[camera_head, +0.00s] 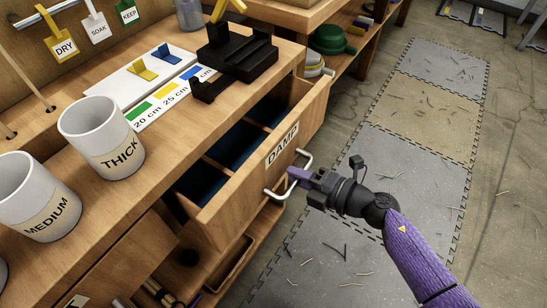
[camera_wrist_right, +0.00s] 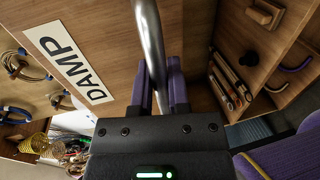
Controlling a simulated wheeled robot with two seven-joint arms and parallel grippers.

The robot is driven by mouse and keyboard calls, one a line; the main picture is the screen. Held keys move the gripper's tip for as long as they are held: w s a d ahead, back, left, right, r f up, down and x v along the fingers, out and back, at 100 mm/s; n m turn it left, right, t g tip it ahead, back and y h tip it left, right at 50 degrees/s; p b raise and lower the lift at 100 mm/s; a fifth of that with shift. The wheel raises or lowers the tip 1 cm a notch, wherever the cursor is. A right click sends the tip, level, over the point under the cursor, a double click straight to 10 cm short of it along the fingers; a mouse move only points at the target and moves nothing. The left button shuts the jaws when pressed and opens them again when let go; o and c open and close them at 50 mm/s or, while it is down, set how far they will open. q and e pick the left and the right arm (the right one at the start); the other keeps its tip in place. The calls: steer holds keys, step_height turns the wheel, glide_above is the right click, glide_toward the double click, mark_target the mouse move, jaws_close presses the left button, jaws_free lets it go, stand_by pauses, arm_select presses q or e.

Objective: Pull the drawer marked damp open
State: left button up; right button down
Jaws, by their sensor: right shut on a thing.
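The drawer (camera_head: 229,213) marked DAMP stands partly open from the wooden bench in the head view. Its inside shows dark blue lined compartments. The DAMP label (camera_head: 283,144) is on its front, and the label also shows in the right wrist view (camera_wrist_right: 68,62). A metal bar handle (camera_head: 282,192) sticks out from the drawer front. My right gripper (camera_head: 298,176) is at the handle. In the right wrist view its purple fingers (camera_wrist_right: 163,88) are shut around the handle bar (camera_wrist_right: 150,40). My left gripper is in neither view.
White mugs marked THICK (camera_head: 101,137) and MEDIUM (camera_head: 37,197) stand on the bench top, with a black fixture (camera_head: 237,52) above the drawer. An open shelf lies below the drawer. Floor mats (camera_head: 400,160) with scattered cane bits leave room on the right.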

steer(key=f+v, duration=0.1)
steer(key=v, duration=0.7)
steer(key=f+p+v, duration=0.1)
steer(key=f+v, duration=0.1)
steer(key=v, duration=0.7)
steer(key=shift+s+d+f, duration=0.25)
steer(key=shift+d+f, duration=0.05)
steer(key=c, duration=0.6)
jaws_free()
steer(key=shift+d, duration=0.1)
steer(key=p+v, duration=0.2)
steer(key=v, duration=0.7)
steer(key=shift+s+d+r, duration=0.1)
steer(key=shift+s+d, duration=0.15)
steer(key=shift+d, duration=0.05)
